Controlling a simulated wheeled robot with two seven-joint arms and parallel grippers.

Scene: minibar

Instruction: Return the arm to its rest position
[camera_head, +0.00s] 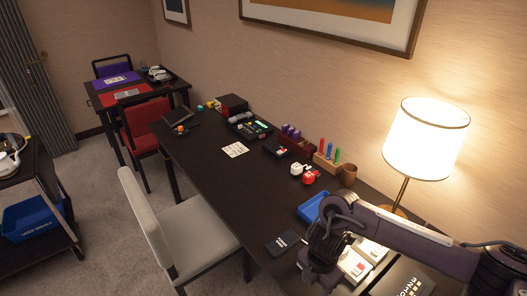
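My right arm comes in from the right edge and reaches left over the near end of the dark desk (205,165). Its gripper (318,280) hangs down over the desk's near front edge, at the bottom of the view. The fingertips are not clear, so I cannot tell whether it is open or shut, and I see nothing held in it. My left arm and gripper are not in view.
Close to the arm are a blue tray (313,207), a dark card (282,243), white boxes (355,265) and a lit lamp (427,138). Red and white items (309,177) and a brown cup (348,173) stand farther back. A pale chair (190,235) stands at the desk's front.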

